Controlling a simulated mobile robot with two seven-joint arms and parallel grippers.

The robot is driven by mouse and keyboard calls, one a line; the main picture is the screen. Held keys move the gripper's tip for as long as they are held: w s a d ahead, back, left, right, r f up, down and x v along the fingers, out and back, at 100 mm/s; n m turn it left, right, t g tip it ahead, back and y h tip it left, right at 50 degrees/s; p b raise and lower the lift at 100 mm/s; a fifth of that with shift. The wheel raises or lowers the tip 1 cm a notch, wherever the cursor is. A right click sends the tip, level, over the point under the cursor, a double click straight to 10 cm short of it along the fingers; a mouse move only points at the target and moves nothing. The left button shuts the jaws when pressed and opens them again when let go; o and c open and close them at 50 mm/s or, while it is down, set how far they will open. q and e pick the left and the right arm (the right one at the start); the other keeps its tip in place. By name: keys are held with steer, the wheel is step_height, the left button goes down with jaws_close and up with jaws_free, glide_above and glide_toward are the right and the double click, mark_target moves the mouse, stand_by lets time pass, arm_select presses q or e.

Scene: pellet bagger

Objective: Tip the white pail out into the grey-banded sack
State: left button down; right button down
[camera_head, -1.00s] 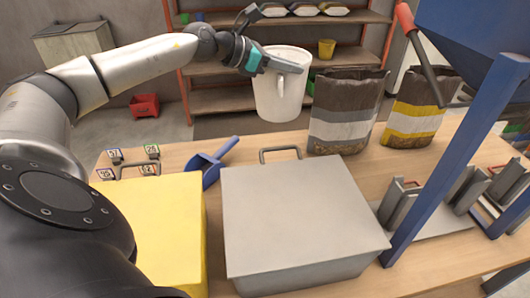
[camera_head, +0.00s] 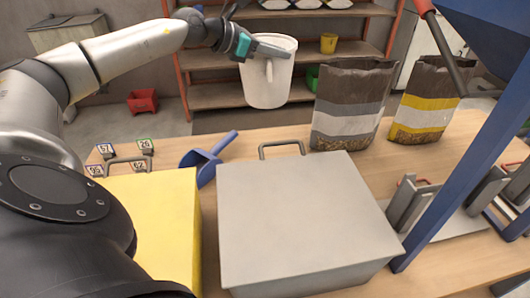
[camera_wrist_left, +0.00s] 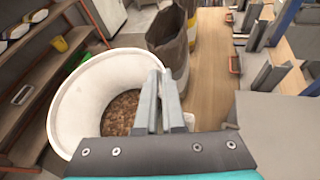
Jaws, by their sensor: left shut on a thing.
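The white pail (camera_head: 262,92) hangs upright in my left gripper (camera_head: 284,53), beyond the table's back edge and left of the grey-banded sack (camera_head: 345,126). The gripper is shut on the pail at its handle side; which part the fingers pinch is unclear. In the left wrist view the pail (camera_wrist_left: 68,118) holds brown pellets, below and left of the shut fingers (camera_wrist_left: 160,85). The grey-banded sack stands upright on the table with its top open; it also shows in the left wrist view (camera_wrist_left: 165,38), apart from the pail. My right gripper is out of view.
A yellow-banded sack (camera_head: 422,112) stands right of the grey-banded one. A grey lidded box (camera_head: 300,215), a yellow box (camera_head: 155,220) and a blue scoop (camera_head: 207,165) occupy the front. A blue frame post (camera_head: 460,160) rises at right. Shelves (camera_head: 225,95) stand behind.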

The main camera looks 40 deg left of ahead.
mark_target(277, 77)
arm_select(q)
steer(key=shift+w+a+f, duration=0.15)
steer(key=shift+w+a, duration=0.05)
steer(key=shift+a, duration=0.05)
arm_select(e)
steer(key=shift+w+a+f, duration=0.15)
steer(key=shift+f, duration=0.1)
